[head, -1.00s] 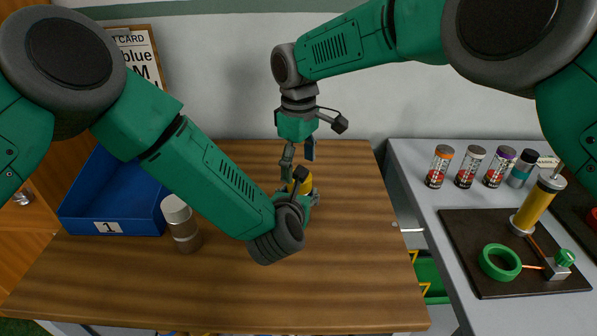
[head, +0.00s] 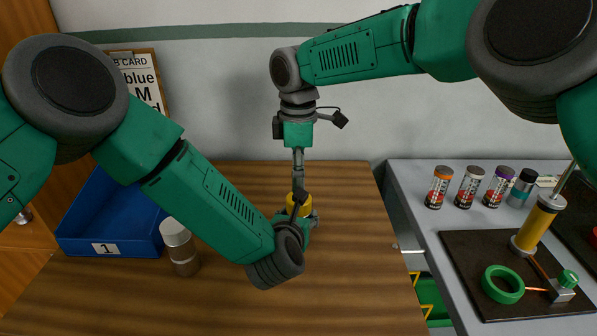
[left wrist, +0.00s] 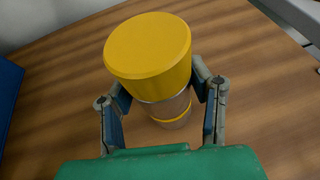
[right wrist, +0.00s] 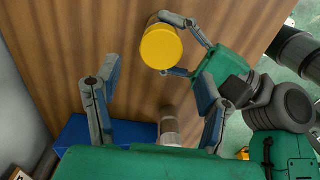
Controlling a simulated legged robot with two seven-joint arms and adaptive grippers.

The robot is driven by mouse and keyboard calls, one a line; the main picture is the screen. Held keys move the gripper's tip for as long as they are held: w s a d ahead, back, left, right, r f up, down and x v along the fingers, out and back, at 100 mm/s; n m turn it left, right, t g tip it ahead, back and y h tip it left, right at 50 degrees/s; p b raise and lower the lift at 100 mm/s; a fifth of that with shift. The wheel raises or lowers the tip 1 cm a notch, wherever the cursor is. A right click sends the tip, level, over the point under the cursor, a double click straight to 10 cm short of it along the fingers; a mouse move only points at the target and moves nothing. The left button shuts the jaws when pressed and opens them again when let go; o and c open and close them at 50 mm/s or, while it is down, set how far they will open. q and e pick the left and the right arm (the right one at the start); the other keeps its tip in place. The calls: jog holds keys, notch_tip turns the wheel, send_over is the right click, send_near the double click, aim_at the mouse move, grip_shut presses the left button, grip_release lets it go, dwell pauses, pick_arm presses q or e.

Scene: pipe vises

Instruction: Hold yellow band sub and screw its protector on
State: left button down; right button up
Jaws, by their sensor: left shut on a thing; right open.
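The yellow band sub (left wrist: 165,108) is a steel cylinder with a yellow band low on it. A wide yellow protector (left wrist: 148,48) sits on its top; I cannot tell how tightly. My left gripper (left wrist: 162,88) is shut on the sub's steel body, just below the protector. In the head view the yellow protector (head: 301,206) is partly hidden by my left gripper (head: 300,216). My right gripper (head: 298,178) points down above it. In the right wrist view my right gripper (right wrist: 155,85) is open and empty, with the protector (right wrist: 161,47) beyond its fingers.
A steel cylinder with a pale cap (head: 180,246) stands left on the wooden table (head: 365,270), by a blue bin (head: 110,225) marked 1. The grey bench at right holds several small bottles (head: 470,187) and a dark mat with a green ring (head: 503,284). The table's right side is clear.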

jog(key=shift+f, duration=0.1)
jog(key=shift+f, duration=3.95)
jog(key=c, duration=1.2)
jog(key=m, duration=0.6)
jog(key=shift+m, duration=0.3)
jog(key=o, duration=1.3)
